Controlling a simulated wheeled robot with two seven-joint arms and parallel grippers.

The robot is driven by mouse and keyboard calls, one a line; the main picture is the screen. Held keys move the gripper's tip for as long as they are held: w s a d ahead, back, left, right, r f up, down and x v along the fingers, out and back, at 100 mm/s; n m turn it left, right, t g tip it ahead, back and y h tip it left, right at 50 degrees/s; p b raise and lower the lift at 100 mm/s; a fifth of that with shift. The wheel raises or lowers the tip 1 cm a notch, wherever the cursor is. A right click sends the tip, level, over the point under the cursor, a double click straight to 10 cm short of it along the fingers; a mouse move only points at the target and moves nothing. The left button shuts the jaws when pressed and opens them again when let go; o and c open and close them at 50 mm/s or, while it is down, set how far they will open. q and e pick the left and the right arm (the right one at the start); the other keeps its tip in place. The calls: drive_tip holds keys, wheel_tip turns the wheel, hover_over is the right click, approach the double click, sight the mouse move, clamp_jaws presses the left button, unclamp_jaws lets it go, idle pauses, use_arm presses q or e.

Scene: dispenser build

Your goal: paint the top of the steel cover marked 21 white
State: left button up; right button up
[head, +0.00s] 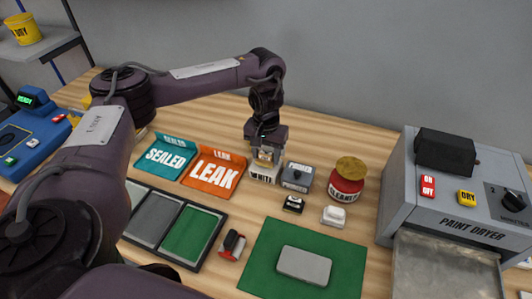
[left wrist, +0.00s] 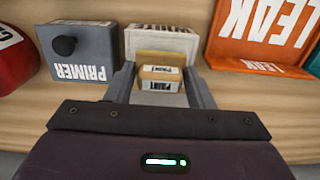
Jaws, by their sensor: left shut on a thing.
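A flat grey steel plate (head: 304,265) lies on a green mat (head: 256,266) at the front; no number on it is readable. My left gripper (head: 265,152) is over a pale box marked WHITE (head: 263,173), fingers pointing down. It is shut on a tan block marked PAINT (left wrist: 160,78), seen between the fingers in the left wrist view (left wrist: 160,90). The white box (left wrist: 160,42) is right at the block there; I cannot tell whether the block's lower end is inside it. My right gripper is not in view.
A grey PRIMER box (head: 297,178) stands beside the white box, then a red CLEANER jar (head: 345,190). Black (head: 293,204) and white (head: 333,216) small blocks lie in front. The paint dryer (head: 455,190) is right; orange LEAK (head: 214,175) and teal SEALED (head: 165,157) trays are left.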

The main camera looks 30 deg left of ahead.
sight(266, 153)
use_arm(q)
drive_tip(key=shift+f, duration=0.45)
idle(0.6)
drive_tip(key=shift+r, duration=0.1)
idle(0.4)
wheel_tip(266, 153, up, 7)
drive_tip(key=p, duration=0.8)
drive_tip(key=shift+f, duration=0.2)
idle(0.4)
drive_tip(key=shift+f+b, duration=0.7)
drive_tip(key=shift+f, duration=2.25)
drive_tip(key=shift+f, duration=0.55)
drive_tip(key=o, duration=1.6)
drive_tip(key=shift+c, duration=0.2)
drive_tip(key=shift+r, duration=0.1)
